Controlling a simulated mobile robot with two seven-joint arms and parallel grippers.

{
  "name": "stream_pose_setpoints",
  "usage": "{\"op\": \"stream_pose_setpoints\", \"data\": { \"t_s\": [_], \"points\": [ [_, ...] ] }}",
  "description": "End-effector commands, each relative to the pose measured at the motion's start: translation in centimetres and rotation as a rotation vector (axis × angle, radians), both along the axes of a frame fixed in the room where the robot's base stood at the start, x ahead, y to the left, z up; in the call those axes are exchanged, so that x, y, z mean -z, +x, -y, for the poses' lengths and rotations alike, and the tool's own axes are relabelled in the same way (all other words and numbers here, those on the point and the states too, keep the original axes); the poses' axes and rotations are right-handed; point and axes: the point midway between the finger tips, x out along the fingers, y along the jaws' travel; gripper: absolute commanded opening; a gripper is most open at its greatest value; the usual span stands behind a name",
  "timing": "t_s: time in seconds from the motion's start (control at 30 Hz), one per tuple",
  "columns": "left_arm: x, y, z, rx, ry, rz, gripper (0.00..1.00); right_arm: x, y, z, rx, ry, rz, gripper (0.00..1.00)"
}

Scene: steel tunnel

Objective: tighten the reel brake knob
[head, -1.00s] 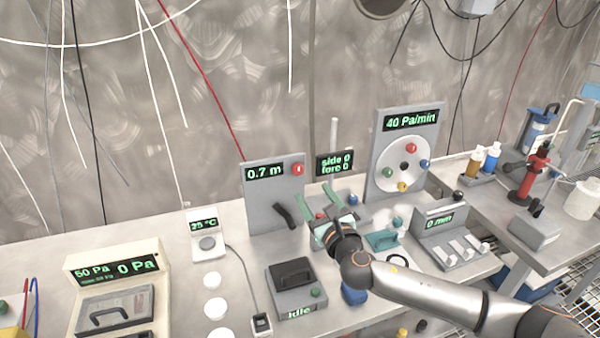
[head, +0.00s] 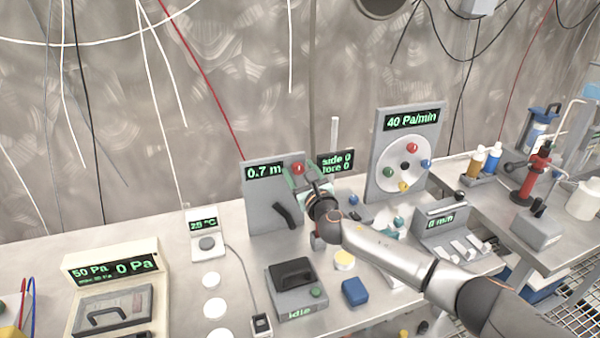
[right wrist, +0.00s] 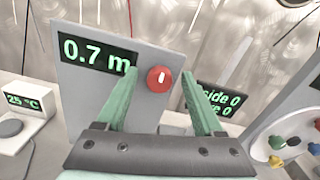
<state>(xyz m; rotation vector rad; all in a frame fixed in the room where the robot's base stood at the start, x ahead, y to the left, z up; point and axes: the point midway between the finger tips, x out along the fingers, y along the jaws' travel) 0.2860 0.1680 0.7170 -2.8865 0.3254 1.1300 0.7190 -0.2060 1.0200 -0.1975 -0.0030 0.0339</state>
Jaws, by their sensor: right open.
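A red knob (head: 297,168) with a white mark sits at the upper right of a grey upright panel (head: 262,208) whose display reads 0.7 m. I take it as the reel brake knob. In the right wrist view the red knob (right wrist: 159,80) shows in the gap between my two green fingers. My right gripper (head: 303,173) is open and empty, its fingers pointing at the panel, one on either side of the knob. I cannot tell whether the fingertips reach the knob or stop short of it. My left gripper is not in view.
A black lever (head: 284,213) sticks out of the panel below the knob. A display (head: 336,162) and thin post stand just right of it. A disc panel (head: 404,165) with coloured knobs stands further right. An idle box (head: 292,287) and blue block (head: 355,291) lie in front.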

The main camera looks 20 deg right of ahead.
Motion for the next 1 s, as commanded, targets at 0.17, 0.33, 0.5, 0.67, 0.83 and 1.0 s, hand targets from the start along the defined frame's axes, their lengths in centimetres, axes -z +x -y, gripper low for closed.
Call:
{"op": "stream_pose_setpoints", "data": {
  "t_s": [0.17,0.33,0.5,0.67,0.83,1.0],
  "points": [
    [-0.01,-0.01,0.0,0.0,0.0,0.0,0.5,-0.01,0.0,-0.01,0.0,0.0,0.0,0.69],
    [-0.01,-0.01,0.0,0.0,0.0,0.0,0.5,0.01,-0.02,-0.01,0.0,0.0,0.0,0.51],
    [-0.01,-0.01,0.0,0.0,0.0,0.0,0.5,0.02,-0.02,0.0,0.0,0.0,0.0,0.32],
    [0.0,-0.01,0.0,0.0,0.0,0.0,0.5,0.03,-0.03,0.02,0.0,0.0,-0.001,0.14],
    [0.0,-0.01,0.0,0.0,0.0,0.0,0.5,0.05,-0.03,0.02,0.001,0.0,-0.001,0.0],
    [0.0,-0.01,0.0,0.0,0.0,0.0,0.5,0.05,-0.03,0.03,0.001,0.001,-0.001,0.0]
  ]
}}
